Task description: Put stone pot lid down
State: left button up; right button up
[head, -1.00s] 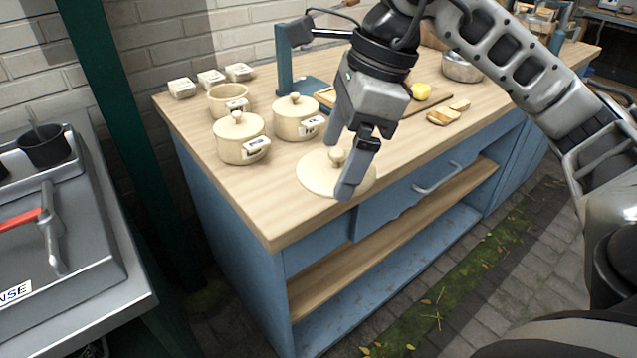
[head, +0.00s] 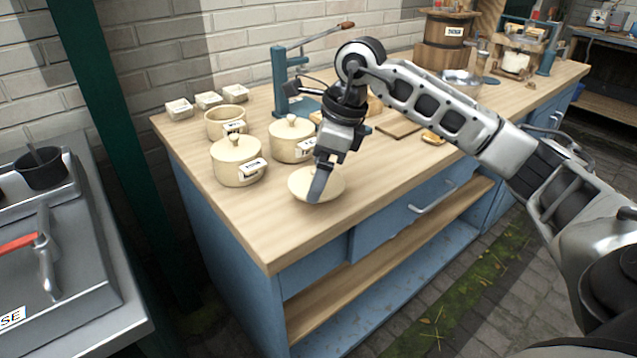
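The stone pot lid (head: 299,188) is a round cream disc at or just above the worktop (head: 262,228), near its front edge. My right gripper (head: 318,186) points down at the lid's middle, with its fingers at the knob. The fingers hide the knob. The gripper appears shut on it. An open cream pot (head: 225,124) without a lid stands at the back left. Two lidded cream pots stand in front of it, one on the left (head: 237,168) and one on the right (head: 291,144). My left gripper is not in view.
Several small cream dishes (head: 208,99) line the back left edge. A blue lever press (head: 281,78) stands behind the pots. A board (head: 398,128) and yellow pieces (head: 432,137) lie right of my gripper. The front left worktop is clear.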

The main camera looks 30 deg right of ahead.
aim_at(338, 180)
jog(key=f, duration=0.3)
jog(key=shift+w+d+f, duration=0.15)
jog(key=shift+w+f, duration=0.25)
jog(key=shift+f, duration=0.15)
jog(key=o, duration=0.7)
jog(key=shift+f, duration=0.1)
jog(key=shift+o, duration=0.2)
jog(key=shift+r, duration=0.4)
jog(key=v, duration=1.1)
jog(key=shift+r+p, duration=0.25)
jog(key=shift+p, duration=0.1)
jog(key=shift+s, duration=0.1)
